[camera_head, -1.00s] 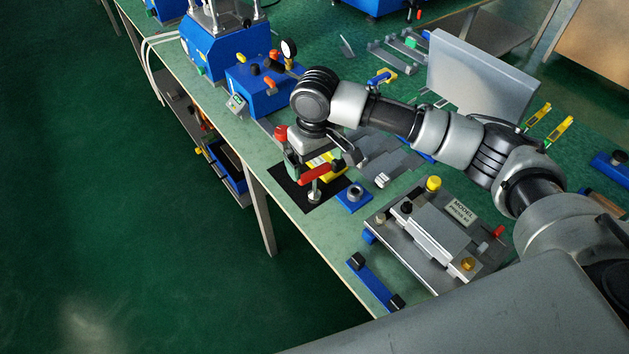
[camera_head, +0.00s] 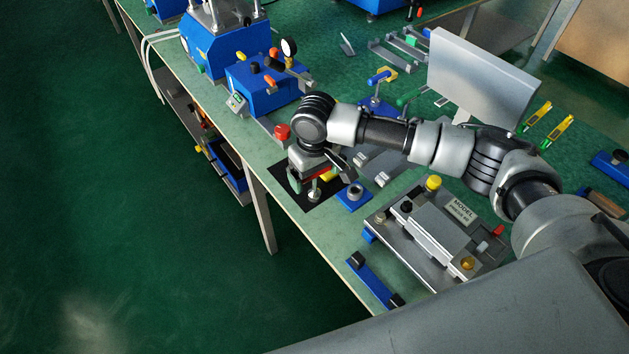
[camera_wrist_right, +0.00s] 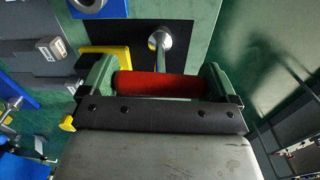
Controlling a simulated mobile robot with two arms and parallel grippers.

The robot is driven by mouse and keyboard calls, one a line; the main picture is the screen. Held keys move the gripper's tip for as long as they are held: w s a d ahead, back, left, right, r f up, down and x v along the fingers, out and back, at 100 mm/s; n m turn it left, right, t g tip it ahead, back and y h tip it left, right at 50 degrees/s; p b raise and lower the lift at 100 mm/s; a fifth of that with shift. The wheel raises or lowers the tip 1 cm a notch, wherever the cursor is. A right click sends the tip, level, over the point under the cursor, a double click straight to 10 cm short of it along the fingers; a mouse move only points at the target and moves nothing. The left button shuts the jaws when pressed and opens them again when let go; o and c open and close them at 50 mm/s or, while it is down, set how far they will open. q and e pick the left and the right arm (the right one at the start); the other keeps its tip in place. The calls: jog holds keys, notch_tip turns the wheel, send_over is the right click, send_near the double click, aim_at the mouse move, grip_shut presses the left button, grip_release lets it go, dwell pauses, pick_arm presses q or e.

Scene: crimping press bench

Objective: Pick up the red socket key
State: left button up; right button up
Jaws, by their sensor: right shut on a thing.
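The red socket key (camera_head: 314,194) is at the black mat, with its metal socket end showing below my gripper in the head view. Its red handle (camera_wrist_right: 158,85) lies across the right wrist view between two green fingers, and its metal shaft points up the picture over the mat. My right gripper (camera_head: 307,182) is shut on the handle, which it mostly hides in the head view. I cannot tell whether the key touches the mat. My left gripper is not in view.
The black mat (camera_head: 286,193) lies near the bench edge. A yellow piece (camera_wrist_right: 108,54) is close beside the gripper. A blue block with a metal ring (camera_head: 354,197) stands to the right. A red button (camera_head: 282,132) is behind. A fixture plate (camera_head: 440,235) sits front right.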

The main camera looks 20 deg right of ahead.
jog(key=shift+r, duration=0.15)
notch_tip(320, 180, up, 4)
jog(key=shift+w+r, duration=0.1)
jog(key=s+d+r, duration=0.6)
jog(key=s+d, duration=0.2)
jog(key=shift+s+d+r, duration=0.15)
jog(key=shift+d+r, duration=0.05)
jog(key=shift+r, duration=0.1)
